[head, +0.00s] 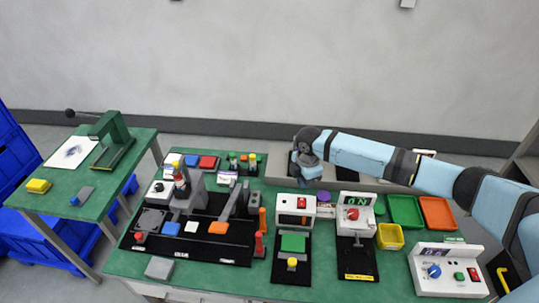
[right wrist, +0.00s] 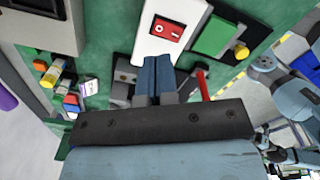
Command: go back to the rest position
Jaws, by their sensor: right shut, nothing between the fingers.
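My right arm comes in from the right in the head view and reaches across the back of the green table. My right gripper (head: 303,178) hangs near the table's back edge, behind a white box with a red switch (head: 297,203). In the right wrist view the blue fingers of my right gripper (right wrist: 156,62) are together with nothing between them. The white box with the red switch (right wrist: 170,32) lies just beyond the fingertips in that view. My left gripper is in neither view.
The green table (head: 205,284) is crowded with devices, including a white unit with a green display (head: 357,214) and a control box (head: 447,270). Green (head: 405,211) and orange (head: 437,214) trays lie at right. A side table (head: 50,207) stands left. Space above the table is clear.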

